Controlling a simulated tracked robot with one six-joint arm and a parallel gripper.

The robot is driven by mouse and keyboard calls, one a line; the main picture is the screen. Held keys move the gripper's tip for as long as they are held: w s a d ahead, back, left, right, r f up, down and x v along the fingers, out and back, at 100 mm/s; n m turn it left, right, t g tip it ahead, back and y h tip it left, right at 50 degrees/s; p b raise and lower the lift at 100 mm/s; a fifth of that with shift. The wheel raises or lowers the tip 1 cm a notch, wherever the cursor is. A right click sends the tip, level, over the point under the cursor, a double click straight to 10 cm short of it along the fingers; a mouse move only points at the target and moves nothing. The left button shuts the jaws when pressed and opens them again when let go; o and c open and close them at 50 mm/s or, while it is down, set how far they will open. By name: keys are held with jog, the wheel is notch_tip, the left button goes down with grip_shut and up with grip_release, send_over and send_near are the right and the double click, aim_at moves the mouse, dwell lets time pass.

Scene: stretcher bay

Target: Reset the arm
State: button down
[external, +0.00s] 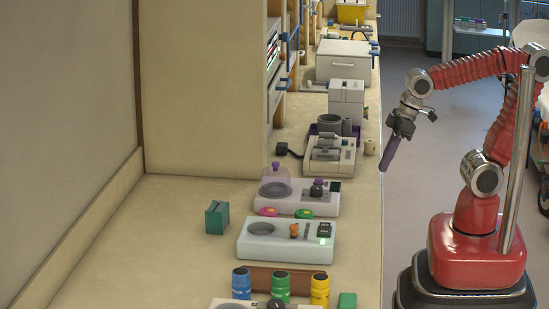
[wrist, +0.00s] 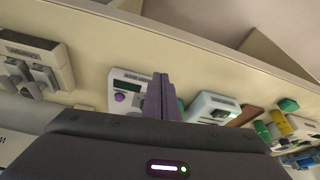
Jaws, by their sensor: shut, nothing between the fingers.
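My arm is red and bent, standing at the right of the external view. My gripper (external: 389,160) hangs beside the bench's right edge, with purple fingers pointing down and slightly left. The fingers are shut with nothing between them. In the wrist view the gripper (wrist: 161,98) shows its purple fingers together in front of the bench devices, above the dark housing. The gripper touches nothing that I can see.
The bench (external: 150,225) carries a white device with a clear dome (external: 297,197), a pale device (external: 286,241), a teal box (external: 217,217), and blue (external: 241,283), green (external: 280,285) and yellow (external: 319,289) containers. Open floor (external: 415,175) lies right of the bench.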

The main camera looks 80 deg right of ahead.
jog(key=s+d+r+m+t, duration=0.1)
jog(key=s+d, duration=0.2)
jog(key=d, duration=0.2)
jog(key=shift+s+d+r+m+h, duration=0.2)
jog(key=shift+s+r+m+h, duration=0.15)
jog(key=shift+m+h, duration=0.05)
jog(key=c, duration=2.5)
grip_release()
